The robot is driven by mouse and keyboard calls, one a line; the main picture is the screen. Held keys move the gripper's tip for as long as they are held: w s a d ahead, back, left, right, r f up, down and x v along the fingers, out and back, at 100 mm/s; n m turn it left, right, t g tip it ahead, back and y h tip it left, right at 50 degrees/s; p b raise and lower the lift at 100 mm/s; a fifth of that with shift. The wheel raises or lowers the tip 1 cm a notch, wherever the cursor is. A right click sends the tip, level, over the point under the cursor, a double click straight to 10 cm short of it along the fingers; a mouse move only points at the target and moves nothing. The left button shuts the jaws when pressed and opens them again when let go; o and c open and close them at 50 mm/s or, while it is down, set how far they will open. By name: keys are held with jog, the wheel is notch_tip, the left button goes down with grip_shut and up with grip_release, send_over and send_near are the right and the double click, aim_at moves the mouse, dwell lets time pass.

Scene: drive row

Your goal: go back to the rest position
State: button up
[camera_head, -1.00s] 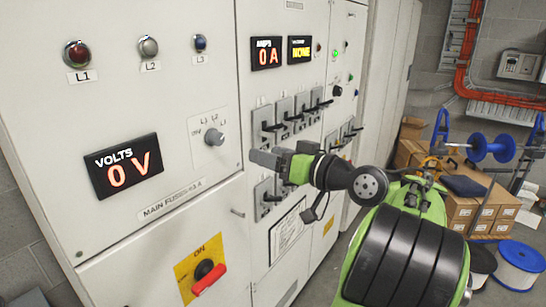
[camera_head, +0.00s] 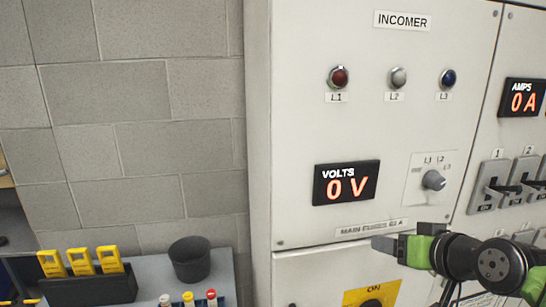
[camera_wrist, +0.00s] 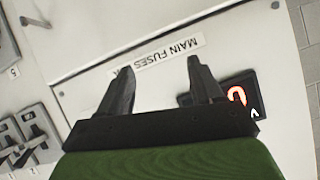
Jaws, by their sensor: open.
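My gripper (camera_head: 385,244) is in front of the incomer panel (camera_head: 300,130), below the grey selector knob (camera_head: 434,181) and near the main fuses label. In the wrist view its two dark fingers (camera_wrist: 158,85) stand apart with nothing between them. The main fuses label (camera_wrist: 168,55) and part of the red volts display (camera_wrist: 237,96) show beyond the fingers. The volts display (camera_head: 347,184) reads 0 V in the head view. My green and black arm reaches in from the lower right.
A shelf at lower left holds yellow testers (camera_head: 80,262) in a black holder, a dark cup (camera_head: 190,259) and several small capped items. A block wall (camera_head: 150,120) stands behind. A row of breaker switches (camera_head: 505,185) and an amps display (camera_head: 524,97) are at right.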

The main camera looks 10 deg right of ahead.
jog(key=s+a+f+n+g, duration=0.1)
jog(key=s+a+f+g, duration=0.15)
jog(key=a, duration=0.45)
jog(key=s+a+f+n+g, duration=0.1)
jog(key=s+a+f+g, duration=0.1)
jog(key=s+a+f, duration=0.3)
jog(key=s+a+f+g+h, duration=0.1)
jog(key=s+a+f+g, duration=0.1)
jog(key=s, duration=0.9)
jog(key=shift+s+a+f, duration=0.25)
jog(key=shift+a+f, duration=0.2)
jog(key=shift+a, duration=0.5)
